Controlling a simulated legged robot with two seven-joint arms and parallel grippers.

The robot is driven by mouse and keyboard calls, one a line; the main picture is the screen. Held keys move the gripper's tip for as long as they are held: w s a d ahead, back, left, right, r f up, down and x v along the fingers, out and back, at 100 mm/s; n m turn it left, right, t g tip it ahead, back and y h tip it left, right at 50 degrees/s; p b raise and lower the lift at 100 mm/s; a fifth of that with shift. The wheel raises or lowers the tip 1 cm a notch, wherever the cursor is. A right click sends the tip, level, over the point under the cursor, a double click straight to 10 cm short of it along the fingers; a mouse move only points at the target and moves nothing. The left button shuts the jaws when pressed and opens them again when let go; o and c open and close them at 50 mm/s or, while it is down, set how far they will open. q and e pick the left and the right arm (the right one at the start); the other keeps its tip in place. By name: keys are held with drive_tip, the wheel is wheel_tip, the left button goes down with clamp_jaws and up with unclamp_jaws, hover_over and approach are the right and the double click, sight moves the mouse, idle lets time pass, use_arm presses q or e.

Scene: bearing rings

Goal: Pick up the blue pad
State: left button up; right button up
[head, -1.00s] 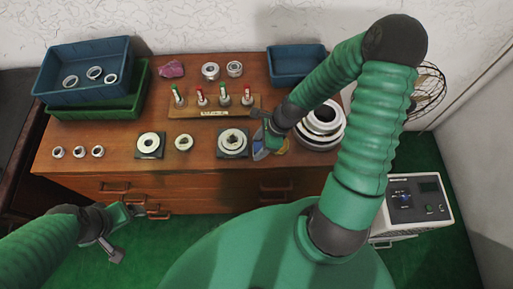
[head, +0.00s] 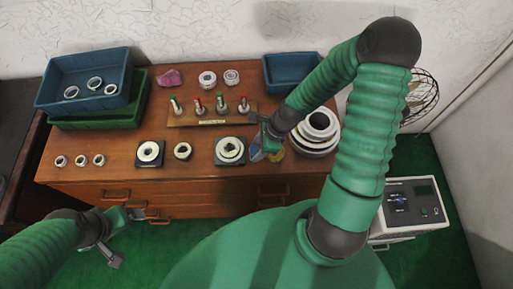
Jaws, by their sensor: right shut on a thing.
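The blue pad (head: 257,155) shows as a small blue patch at my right gripper, near the front right of the wooden cabinet top. My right gripper (head: 265,147) is shut on it, and its fingers and wrist hide much of the pad. I cannot tell whether the pad still touches the wood. My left gripper (head: 128,214) is low at the left, in front of the cabinet drawers and away from the pad. Its finger gap is not clear.
A dark plate with a ring (head: 230,150) lies just left of my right gripper. A brass-coloured round thing (head: 277,155) and stacked large rings (head: 318,128) are close on its right. A peg rack (head: 211,116) stands behind. Blue bins (head: 291,72) (head: 84,103) are at the back.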

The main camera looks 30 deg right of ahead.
drive_tip(key=shift+s+a+r, duration=0.2)
drive_tip(key=shift+a+r, duration=0.1)
drive_tip(key=shift+r, duration=0.45)
use_arm(q)
drive_tip(key=w+p+v, duration=0.2)
drive_tip(key=p+v, duration=0.9)
drive_tip(key=v, duration=0.1)
drive_tip(key=shift+w+a+r, duration=0.25)
drive_tip(key=shift+w+r, duration=0.05)
use_arm(e)
drive_tip(key=s+a+r, duration=0.1)
drive_tip(key=s+a, duration=0.9)
drive_tip(key=a, duration=0.1)
drive_tip(key=shift+s+a, duration=0.25)
drive_tip(key=shift+a, duration=0.15)
use_arm(q)
drive_tip(key=shift+a, duration=0.1)
